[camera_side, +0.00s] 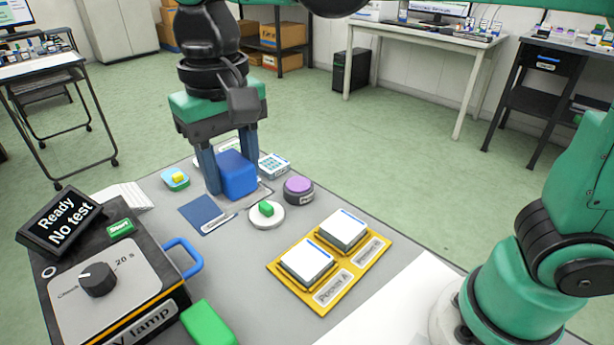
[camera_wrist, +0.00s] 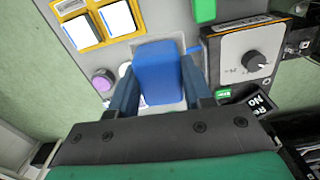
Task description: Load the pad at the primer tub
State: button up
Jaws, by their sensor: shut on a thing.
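My gripper (camera_side: 230,178) is shut on a blue block (camera_side: 238,174), which is upright between the two dark blue fingers. In the wrist view the block (camera_wrist: 158,75) fills the space between the fingers of my gripper (camera_wrist: 158,80). Its lower end is close above or on a pale plate; I cannot tell which. A round dark tub with a purple top (camera_side: 299,189) stands to the right of the block, apart from it. The tub also shows left of the block in the wrist view (camera_wrist: 103,82). Its label is too small to read fully.
A dark blue square (camera_side: 205,214), a white dish with a green piece (camera_side: 266,214) and a yellow tray with two white blocks (camera_side: 330,284) lie nearer the camera. A lamp box (camera_side: 130,275) with a blue handle stands left. A keypad (camera_side: 274,165) lies behind.

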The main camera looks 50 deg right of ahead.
jog(key=w+d+f+m, duration=0.4)
jog(key=w+d+f, duration=0.1)
jog(key=d, duration=0.5)
jog(key=w+d+f+m, duration=0.4)
jog(key=w+d, duration=0.2)
jog(key=d, duration=0.4)
jog(key=shift+s+a+f, duration=0.1)
jog(key=shift+f, duration=2.9)
jog(key=shift+f, duration=0.5)
notch_tip(320, 180, up, 7)
